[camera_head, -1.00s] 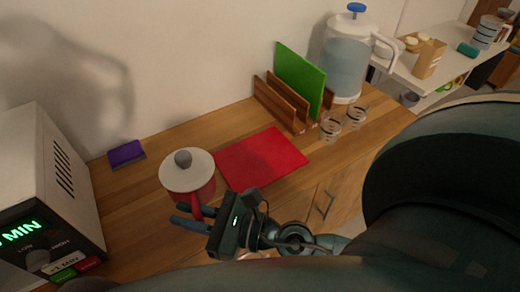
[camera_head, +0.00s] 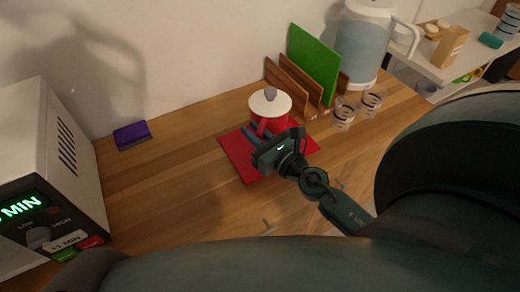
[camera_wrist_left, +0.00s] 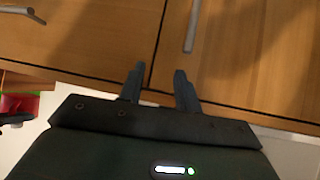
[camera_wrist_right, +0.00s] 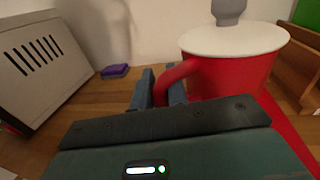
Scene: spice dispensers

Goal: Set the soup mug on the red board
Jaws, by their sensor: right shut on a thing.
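The soup mug (camera_head: 268,112) is red with a white lid and a grey knob. It is upright over the far part of the red board (camera_head: 240,160), a flat red sheet on the wooden counter. Whether its base touches the board cannot be told. My right gripper (camera_head: 256,134) is shut on the mug's handle; in the right wrist view the fingers (camera_wrist_right: 158,88) close around the red handle (camera_wrist_right: 178,76) of the mug (camera_wrist_right: 235,70). My left gripper (camera_wrist_left: 158,85) shows only in its own wrist view, fingers apart and empty before wooden cabinet fronts.
A rack with wooden boards and a green board (camera_head: 314,64) stands just behind the mug. Two glasses (camera_head: 344,112) and a water dispenser (camera_head: 364,45) are to the right. A microwave (camera_head: 45,160) and a purple sponge (camera_head: 132,134) are left. The counter between is clear.

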